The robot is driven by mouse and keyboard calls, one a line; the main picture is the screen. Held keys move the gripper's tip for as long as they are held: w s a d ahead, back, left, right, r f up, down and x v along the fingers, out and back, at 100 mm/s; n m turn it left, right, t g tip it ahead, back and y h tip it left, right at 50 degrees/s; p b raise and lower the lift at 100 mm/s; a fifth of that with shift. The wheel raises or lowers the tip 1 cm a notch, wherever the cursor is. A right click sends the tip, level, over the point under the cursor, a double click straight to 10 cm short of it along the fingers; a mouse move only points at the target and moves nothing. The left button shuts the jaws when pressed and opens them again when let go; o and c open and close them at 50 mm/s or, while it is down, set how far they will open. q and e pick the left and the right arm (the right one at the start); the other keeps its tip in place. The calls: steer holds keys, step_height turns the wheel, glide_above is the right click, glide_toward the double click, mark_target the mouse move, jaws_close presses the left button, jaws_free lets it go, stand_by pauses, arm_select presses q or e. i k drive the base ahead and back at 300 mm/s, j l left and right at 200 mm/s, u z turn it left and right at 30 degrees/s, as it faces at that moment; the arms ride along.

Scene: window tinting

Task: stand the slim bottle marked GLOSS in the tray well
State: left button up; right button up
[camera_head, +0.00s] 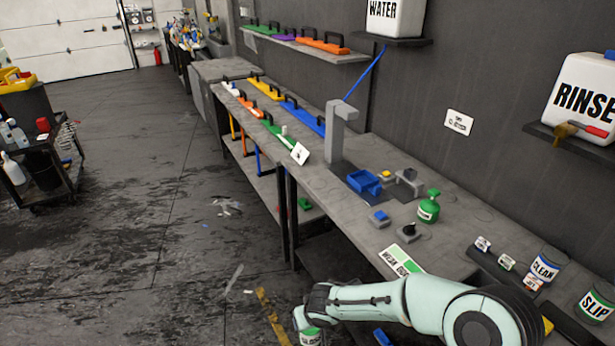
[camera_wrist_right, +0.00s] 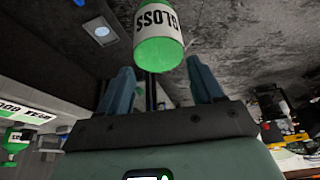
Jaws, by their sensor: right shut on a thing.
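The slim bottle marked GLOSS (camera_wrist_right: 159,25) is white-labelled with a green end. It shows between and beyond the blue fingers of my right gripper (camera_wrist_right: 158,84), which is shut on it. A dark tray (camera_head: 483,258) lies at the bench's right end, with small tags and jars marked CLEAN (camera_head: 544,268) and SLIP (camera_head: 597,303). I cannot make out an empty well. My left gripper is out of view.
A blue bin (camera_head: 364,182) sits farther back. A green-and-white card (camera_head: 402,260) lies near the front edge. Floor left of the bench is mostly open.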

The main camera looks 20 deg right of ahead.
mark_target(363, 182)
steer(key=i+j, duration=0.15)
steer(key=i, duration=0.4)
steer(key=i+j+z, duration=0.1)
steer(key=i, duration=0.5)
steer(key=i+j+z, duration=0.15)
steer(key=i+z, duration=0.15)
steer(key=z, duration=0.2)
steer(key=i+j+z, duration=0.25)
steer(key=z, duration=0.2)
steer(key=i+j+z, duration=0.25)
steer(key=z, duration=0.25)
steer(key=i+j+z, duration=0.1)
steer(key=j+z, duration=0.4)
